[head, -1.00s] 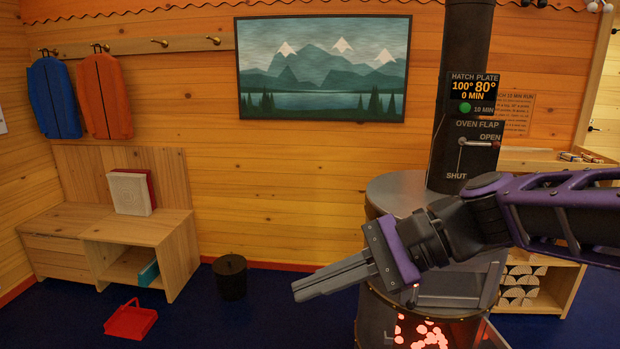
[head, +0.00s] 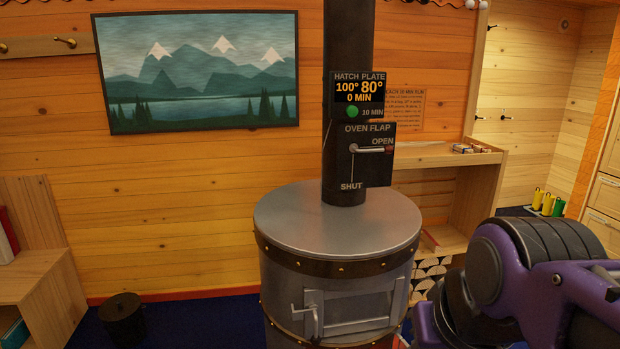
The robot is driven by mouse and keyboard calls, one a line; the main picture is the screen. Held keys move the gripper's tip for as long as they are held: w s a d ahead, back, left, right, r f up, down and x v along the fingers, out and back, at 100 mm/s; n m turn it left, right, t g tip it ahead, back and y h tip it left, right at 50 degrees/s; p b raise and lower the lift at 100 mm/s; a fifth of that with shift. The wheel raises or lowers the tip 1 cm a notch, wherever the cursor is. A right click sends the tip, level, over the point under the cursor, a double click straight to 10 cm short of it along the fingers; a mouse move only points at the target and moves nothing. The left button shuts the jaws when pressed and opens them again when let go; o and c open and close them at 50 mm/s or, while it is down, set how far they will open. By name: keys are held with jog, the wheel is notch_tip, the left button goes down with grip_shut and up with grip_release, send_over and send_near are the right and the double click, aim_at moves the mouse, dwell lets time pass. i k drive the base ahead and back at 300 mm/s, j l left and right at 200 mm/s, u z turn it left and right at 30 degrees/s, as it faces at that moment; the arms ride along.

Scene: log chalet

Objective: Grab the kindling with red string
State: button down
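I cannot make out any kindling tied with red string. A small reddish item (head: 430,240) lies on the lower shelf of the wooden unit right of the stove; it is too small to identify. Several small items (head: 476,148) lie on that unit's upper shelf, also unclear. Purple and black links of my arm fill the lower right and hide part of the unit. My gripper's fingers are out of the picture.
A round metal stove (head: 340,225) with a hatch and pipe stands in the middle. The wooden shelf unit (head: 440,157) holds split logs (head: 431,268) at the bottom. A black bin (head: 122,320) stands on the blue floor, left. Yellow and green items (head: 545,203) stand far right.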

aim_at(477, 149)
jog(key=l+z, duration=0.15)
jog(key=z, duration=1.7)
jog(key=i+j+z, duration=0.1)
jog(key=i, duration=1.65)
jog(key=i+u, duration=0.1)
jog(key=i, duration=0.3)
jog(key=i+l+u, duration=0.15)
jog(key=i, duration=0.2)
jog(key=u, duration=3.9)
